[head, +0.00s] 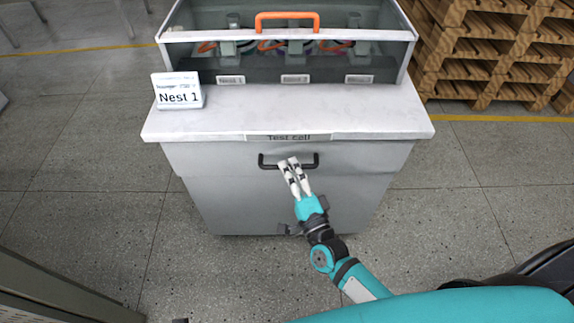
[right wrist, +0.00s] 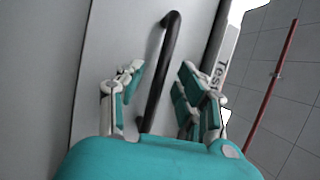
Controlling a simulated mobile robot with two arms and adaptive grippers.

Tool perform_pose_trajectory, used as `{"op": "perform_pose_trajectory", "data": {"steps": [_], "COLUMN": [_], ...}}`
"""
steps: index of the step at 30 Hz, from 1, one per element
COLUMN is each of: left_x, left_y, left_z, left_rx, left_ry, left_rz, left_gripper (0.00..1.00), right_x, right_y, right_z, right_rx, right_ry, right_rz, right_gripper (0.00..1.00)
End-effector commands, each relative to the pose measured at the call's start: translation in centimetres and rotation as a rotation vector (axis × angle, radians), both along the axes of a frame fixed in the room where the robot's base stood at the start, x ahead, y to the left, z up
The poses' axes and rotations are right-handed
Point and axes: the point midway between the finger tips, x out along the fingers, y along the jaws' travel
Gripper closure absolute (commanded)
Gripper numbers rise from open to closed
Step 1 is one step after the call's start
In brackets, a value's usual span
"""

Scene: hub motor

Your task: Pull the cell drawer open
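The grey cell drawer (head: 220,170) is the front panel of the test cell, under the white worktop, and looks closed. Its black bar handle (head: 308,160) runs sideways near the panel's top. In the right wrist view the handle (right wrist: 170,45) runs up between my finger pairs. My right gripper (head: 288,163) reaches the handle from the front, with its white fingers at the bar's middle. In the right wrist view the right gripper (right wrist: 160,72) is open, its finger pairs apart on either side of the bar. My left gripper is not in view.
The white worktop (head: 290,112) overhangs the drawer and carries a "Nest 1" sign (head: 179,92) and a clear-fronted case with an orange handle (head: 287,17). Wooden pallets (head: 490,50) stand at the back right. The floor in front of the cell is largely clear.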

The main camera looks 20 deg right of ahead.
Motion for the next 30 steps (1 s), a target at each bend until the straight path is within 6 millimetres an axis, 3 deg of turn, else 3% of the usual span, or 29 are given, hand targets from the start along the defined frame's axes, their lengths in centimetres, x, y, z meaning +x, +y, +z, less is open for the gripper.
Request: {"op": "perform_pose_trajectory", "data": {"steps": [6, 15, 23, 30], "left_x": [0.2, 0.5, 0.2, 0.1], "left_y": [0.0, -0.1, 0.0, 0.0], "left_z": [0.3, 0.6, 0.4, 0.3], "left_rx": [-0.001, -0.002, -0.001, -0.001], "left_ry": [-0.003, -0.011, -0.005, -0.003], "left_rz": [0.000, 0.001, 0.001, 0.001], "left_gripper": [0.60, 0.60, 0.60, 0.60], "right_x": [1.8, 2.0, 2.0, 1.9], "right_y": [0.2, 0.3, 0.3, 0.3], "right_z": [0.3, 0.3, 0.3, 0.3], "right_rx": [0.000, 0.000, -0.001, -0.001], "right_ry": [0.001, 0.001, 0.001, 0.002], "right_rz": [0.000, 0.001, 0.001, 0.001], "right_gripper": [0.64, 0.64, 0.98, 1.00]}}
